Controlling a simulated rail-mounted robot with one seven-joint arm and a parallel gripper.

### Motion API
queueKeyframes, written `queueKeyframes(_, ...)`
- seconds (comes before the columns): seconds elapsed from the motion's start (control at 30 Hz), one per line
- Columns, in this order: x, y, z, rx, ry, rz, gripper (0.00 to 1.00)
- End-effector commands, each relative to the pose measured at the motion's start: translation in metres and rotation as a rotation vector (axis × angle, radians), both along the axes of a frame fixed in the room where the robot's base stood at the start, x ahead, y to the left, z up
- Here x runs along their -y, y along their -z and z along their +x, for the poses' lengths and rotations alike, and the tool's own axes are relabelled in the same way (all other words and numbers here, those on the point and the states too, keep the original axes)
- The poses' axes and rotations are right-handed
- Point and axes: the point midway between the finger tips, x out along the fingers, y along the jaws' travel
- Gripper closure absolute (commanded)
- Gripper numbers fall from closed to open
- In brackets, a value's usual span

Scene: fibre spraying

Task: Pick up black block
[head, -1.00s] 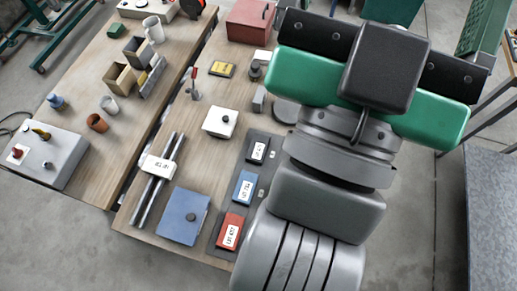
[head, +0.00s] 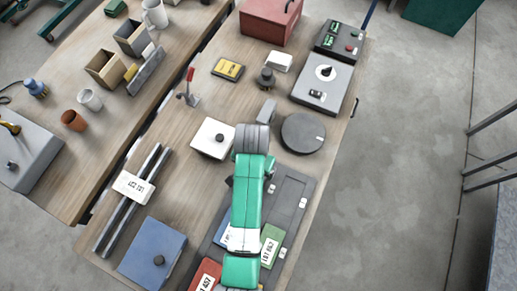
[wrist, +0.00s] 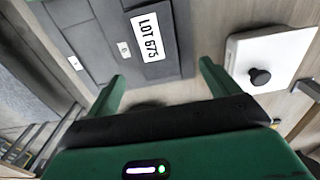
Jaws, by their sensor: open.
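The black block (wrist: 150,38) lies in the upper middle of the wrist view, with a white label reading LOT 675. It sits in the dark grey tray (head: 292,188). In the head view my arm covers the block. My gripper (wrist: 163,74) is open in the wrist view. Its two green fingers stand apart below the block's near edge in the picture, with nothing between them. Its fingers are hidden under my arm in the head view.
A white box with a black knob (head: 212,138) is close to the gripper's right in the wrist view. Blue, green (head: 271,246) and red (head: 205,276) labelled blocks share the tray area. A dark round disc (head: 303,133) stands behind the tray.

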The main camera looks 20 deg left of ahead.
Motion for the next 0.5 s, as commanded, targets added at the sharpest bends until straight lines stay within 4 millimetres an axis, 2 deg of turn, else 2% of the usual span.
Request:
queueKeyframes(0.17, 0.001, 0.006, -0.004, -0.018, 0.001, -0.006, 0.13)
queueKeyframes(0.3, 0.001, 0.024, -0.004, -0.017, 0.001, -0.005, 0.13)
queueKeyframes(0.5, 0.003, 0.038, -0.004, -0.016, 0.002, -0.005, 0.13)
